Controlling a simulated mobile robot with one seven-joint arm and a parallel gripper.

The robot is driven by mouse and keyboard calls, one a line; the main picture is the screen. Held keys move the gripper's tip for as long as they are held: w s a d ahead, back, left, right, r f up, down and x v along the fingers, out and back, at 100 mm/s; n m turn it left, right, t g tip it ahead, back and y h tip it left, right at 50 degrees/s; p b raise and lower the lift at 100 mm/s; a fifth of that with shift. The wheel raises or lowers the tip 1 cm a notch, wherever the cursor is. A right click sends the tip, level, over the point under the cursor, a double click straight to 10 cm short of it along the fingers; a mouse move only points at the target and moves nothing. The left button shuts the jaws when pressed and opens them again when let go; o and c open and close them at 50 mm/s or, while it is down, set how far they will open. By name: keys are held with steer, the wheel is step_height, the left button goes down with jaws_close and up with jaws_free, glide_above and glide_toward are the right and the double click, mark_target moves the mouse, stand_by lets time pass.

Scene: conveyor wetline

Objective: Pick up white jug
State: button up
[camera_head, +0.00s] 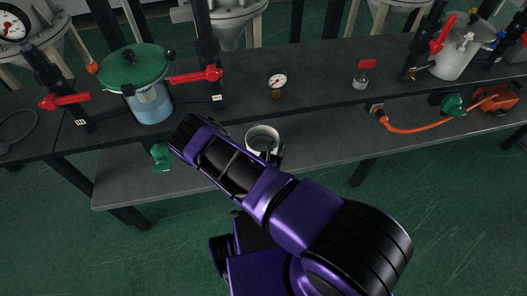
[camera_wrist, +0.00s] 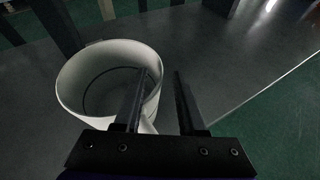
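The white jug (camera_head: 262,133) is an open, round vessel on the lower grey shelf. In the wrist view the jug (camera_wrist: 78,83) shows its round mouth from above, and it looks empty. My gripper (camera_wrist: 161,75) is open, with its two black fingers apart. The left finger overlaps the jug's mouth in the picture, and the right finger is outside the jug. The jug's right wall shows between them. I cannot tell whether either finger touches it. The handle is mostly hidden behind the gripper. In the head view my arm covers the jug's lower front.
The lower shelf (camera_head: 330,143) has free room right of the jug. The dark upper table (camera_head: 320,85) overhangs behind it. A green-lidded vessel (camera_head: 134,68), a gauge (camera_head: 278,80) and a grey vessel (camera_head: 453,55) stand on the upper table. An orange hose (camera_head: 415,129) is at right.

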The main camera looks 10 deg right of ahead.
steer(key=shift+w+d+f, duration=0.25)
steer(key=shift+w+d, duration=0.05)
steer(key=shift+w, duration=0.3)
jaws_close()
steer(key=shift+s, duration=0.1)
stand_by(0.9)
